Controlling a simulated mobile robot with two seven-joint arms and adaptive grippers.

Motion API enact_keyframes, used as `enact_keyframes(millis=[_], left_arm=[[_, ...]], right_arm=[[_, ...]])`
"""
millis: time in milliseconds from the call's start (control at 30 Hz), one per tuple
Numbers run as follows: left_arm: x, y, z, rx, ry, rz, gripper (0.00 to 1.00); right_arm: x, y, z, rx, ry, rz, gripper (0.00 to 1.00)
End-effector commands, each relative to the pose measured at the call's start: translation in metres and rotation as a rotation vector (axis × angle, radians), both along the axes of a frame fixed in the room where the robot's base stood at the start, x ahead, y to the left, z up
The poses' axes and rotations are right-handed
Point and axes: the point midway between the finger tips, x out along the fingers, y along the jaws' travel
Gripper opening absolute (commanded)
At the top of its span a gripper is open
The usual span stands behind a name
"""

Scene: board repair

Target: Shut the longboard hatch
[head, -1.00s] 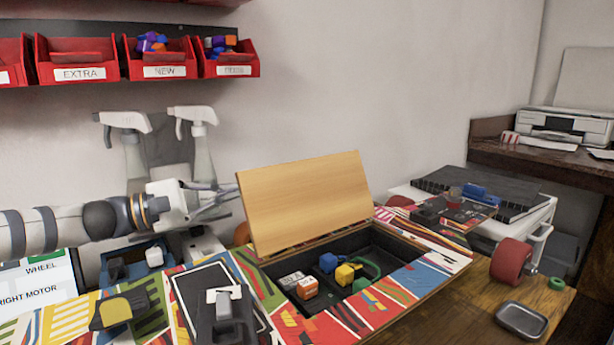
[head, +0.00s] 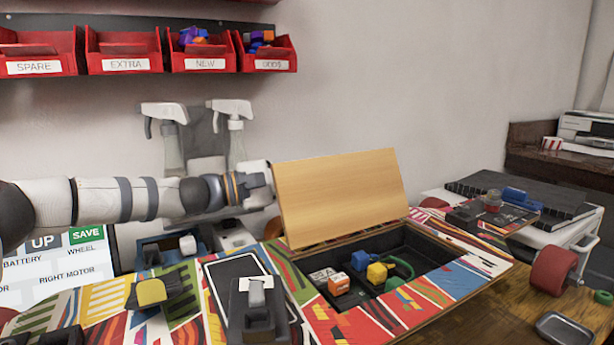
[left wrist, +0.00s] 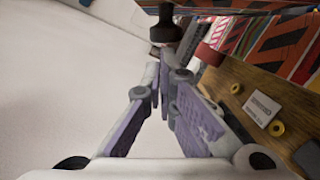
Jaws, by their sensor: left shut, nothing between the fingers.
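The longboard (head: 465,262) lies on the bench with colourful graphics. Its light wooden hatch lid (head: 342,197) stands open, tilted back from the far edge of a dark compartment (head: 425,252). The compartment holds an orange-and-white block (head: 338,284), a blue block (head: 363,260), a yellow block (head: 377,273) and a green curved piece (head: 402,268). My left gripper (head: 258,183) is at the lid's left edge, its fingers hidden behind the lid; contact cannot be told. In the left wrist view its fingers (left wrist: 165,82) are shut and empty. My right gripper is not in view.
Two spray bottles (head: 230,135) hang on the wall behind my left arm, below red bins (head: 205,52). A dark clamp-like part (head: 257,310) stands on the board's left. A metal tray (head: 563,328) and red wheel (head: 553,272) are at right. Space above the compartment is clear.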

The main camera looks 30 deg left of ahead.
Motion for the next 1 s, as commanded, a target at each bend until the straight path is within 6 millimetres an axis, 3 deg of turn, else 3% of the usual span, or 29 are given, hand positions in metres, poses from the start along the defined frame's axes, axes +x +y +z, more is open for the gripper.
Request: enact_keyframes(millis=[667,1000], left_arm=[[-0.004,-0.006,0.009,0.066,-0.040,-0.002,0.00],[-0.012,-0.014,0.026,0.197,-0.120,-0.001,0.00]], right_arm=[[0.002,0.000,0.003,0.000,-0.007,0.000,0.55],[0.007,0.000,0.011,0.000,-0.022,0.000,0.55]])
